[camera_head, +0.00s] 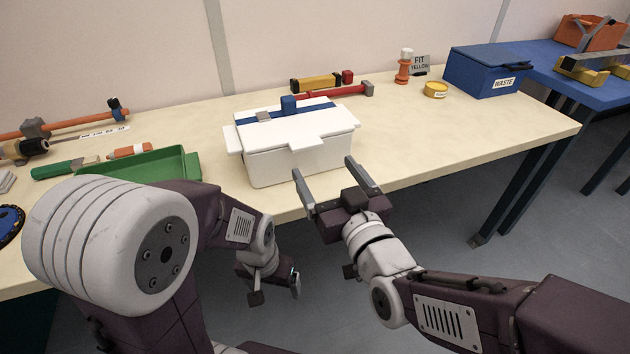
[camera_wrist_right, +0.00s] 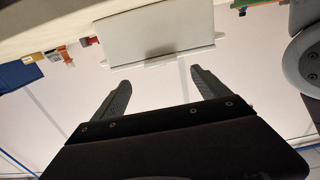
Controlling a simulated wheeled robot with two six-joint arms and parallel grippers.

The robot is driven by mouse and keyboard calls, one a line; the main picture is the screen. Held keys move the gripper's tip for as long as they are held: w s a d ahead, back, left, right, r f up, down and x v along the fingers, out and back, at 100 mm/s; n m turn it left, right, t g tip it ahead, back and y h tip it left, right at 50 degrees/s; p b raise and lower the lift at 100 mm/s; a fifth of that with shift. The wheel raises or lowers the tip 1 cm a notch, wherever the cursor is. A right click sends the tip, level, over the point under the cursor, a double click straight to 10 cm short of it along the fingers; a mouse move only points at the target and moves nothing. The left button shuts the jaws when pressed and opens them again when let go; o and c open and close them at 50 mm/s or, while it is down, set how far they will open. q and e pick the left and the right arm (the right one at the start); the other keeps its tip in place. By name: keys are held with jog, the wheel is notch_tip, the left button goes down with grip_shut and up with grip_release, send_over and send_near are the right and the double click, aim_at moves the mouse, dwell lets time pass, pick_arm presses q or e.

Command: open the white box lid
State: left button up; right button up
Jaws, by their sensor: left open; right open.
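The white box (camera_head: 285,165) stands on the table, its lid (camera_head: 300,124) down. A tab (camera_head: 306,144) sticks out from the lid's front edge. A blue strip with a grey piece lies along the back of the lid, and a blue block (camera_head: 288,104) stands there. My right gripper (camera_head: 324,170) is open and empty, its fingers pointing at the box front from just before the table edge. The box also shows in the right wrist view (camera_wrist_right: 155,35), ahead of the open fingers.
A green tray (camera_head: 190,166) is left of the box. A yellow-and-black tool (camera_head: 316,83) and a red bar (camera_head: 335,91) lie behind it. A blue waste box (camera_head: 485,72) stands far right.

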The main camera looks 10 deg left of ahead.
aim_at(308, 147)
jog(key=x, duration=0.8)
jog(key=shift+a+f, duration=0.15)
jog(key=shift+a, duration=0.05)
jog(key=shift+w+a, duration=0.25)
jog(key=shift+w, duration=0.1)
